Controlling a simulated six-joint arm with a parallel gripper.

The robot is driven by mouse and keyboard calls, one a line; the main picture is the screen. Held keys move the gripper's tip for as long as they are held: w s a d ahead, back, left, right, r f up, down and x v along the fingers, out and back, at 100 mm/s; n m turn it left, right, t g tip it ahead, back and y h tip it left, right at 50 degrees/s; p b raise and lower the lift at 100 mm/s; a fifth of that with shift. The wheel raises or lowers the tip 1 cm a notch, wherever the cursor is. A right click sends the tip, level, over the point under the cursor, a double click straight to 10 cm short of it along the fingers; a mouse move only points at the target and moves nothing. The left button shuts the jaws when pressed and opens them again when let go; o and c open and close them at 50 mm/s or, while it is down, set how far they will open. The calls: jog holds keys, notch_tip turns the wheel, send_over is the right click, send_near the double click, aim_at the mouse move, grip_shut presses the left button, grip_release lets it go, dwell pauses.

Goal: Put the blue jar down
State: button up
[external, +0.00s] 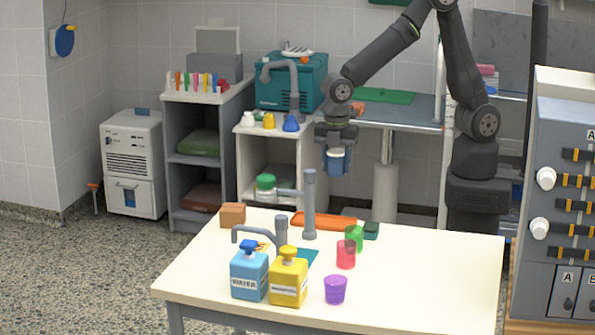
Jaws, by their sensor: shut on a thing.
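The blue jar (338,163) hangs in the air above the far side of the cream table (430,270). Its top looks pale. My gripper (336,150) points down and is shut on the jar from above. The fingers are small in this view and their exact contact with the jar is hard to make out. The jar is apart from the tabletop and its things.
The table's right side is clear.

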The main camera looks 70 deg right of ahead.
send_over(335, 224)
notch_tip(335, 224, down, 6)
jog(key=shift+d+f, duration=0.1)
jog(key=shift+f, duration=1.9)
jog(key=shift+f, duration=0.1)
jog(key=o, duration=0.9)
notch_tip(335, 224, up, 12)
jog(key=shift+r, duration=0.15)
